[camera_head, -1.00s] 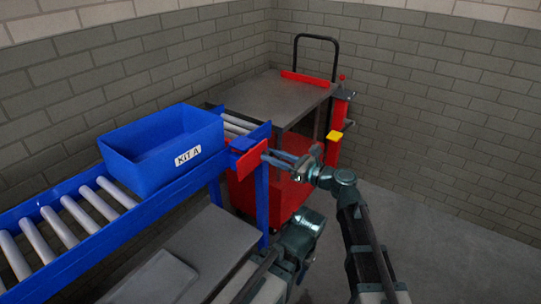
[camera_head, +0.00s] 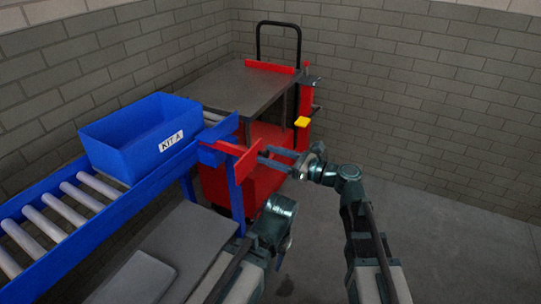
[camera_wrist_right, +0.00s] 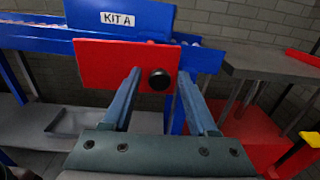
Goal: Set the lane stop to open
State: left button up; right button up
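The lane stop is a red plate (camera_head: 248,162) at the right end of the blue roller lane. In the right wrist view the red plate (camera_wrist_right: 105,62) faces me, with a round black knob (camera_wrist_right: 159,79) near its right edge. My right gripper (camera_head: 261,155) is at the plate, coming from the right. In the wrist view my right gripper (camera_wrist_right: 159,73) is open, one finger on each side of the knob with gaps at both sides. A blue bin labelled KIT A (camera_head: 115,150) sits on the rollers behind the plate. My left gripper does not show clearly.
A cart with a grey top (camera_head: 235,88) and red lower part stands beyond the lane's end; it has a yellow block (camera_head: 302,124) on its right side. A grey shelf (camera_head: 190,245) lies below the lane. The floor (camera_head: 440,220) at the right is clear.

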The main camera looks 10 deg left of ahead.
jog(key=v, duration=1.3)
jog(key=shift+d, duration=0.4)
jog(key=shift+s, duration=0.1)
